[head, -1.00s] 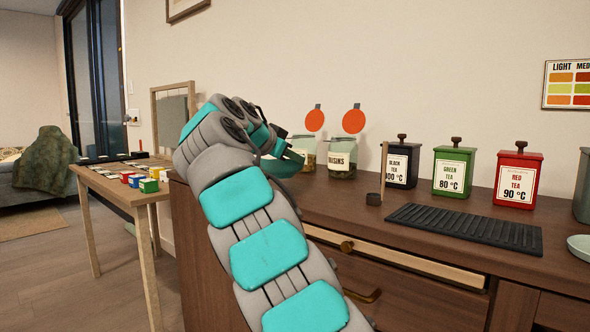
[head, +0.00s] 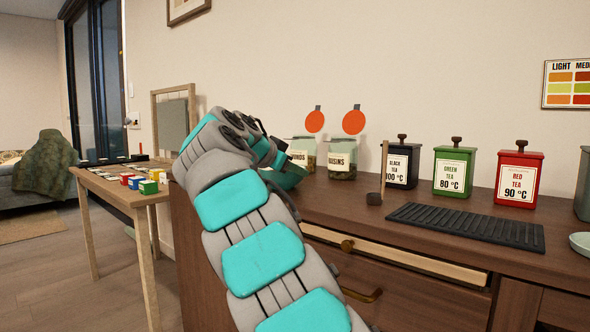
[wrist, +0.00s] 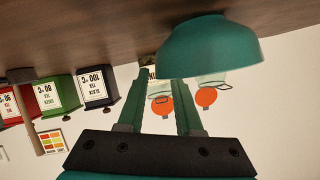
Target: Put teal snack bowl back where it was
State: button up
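The teal snack bowl (head: 287,178) is at the left part of the wooden counter, beside the jars and partly hidden by my arm. In the wrist view, which is upside down, the bowl (wrist: 212,48) is upright with its base at the counter surface. My gripper (head: 277,160) is at the bowl's near rim. In the wrist view, the fingers of my gripper (wrist: 160,82) stand apart with a clear gap between them. One fingertip overlaps the rim and the other lies outside it. Whether either finger touches the bowl cannot be told.
Two jars with orange discs, almonds (head: 302,153) and raisins (head: 342,158), stand behind the bowl. Black (head: 401,165), green (head: 453,172) and red (head: 518,179) tea tins stand right. A dark ribbed mat (head: 465,228) and an upright wooden stick (head: 383,170) are nearer.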

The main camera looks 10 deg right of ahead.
jog(key=shift+r, duration=0.2)
jog(key=v, duration=1.2)
jog(key=shift+p, duration=0.4)
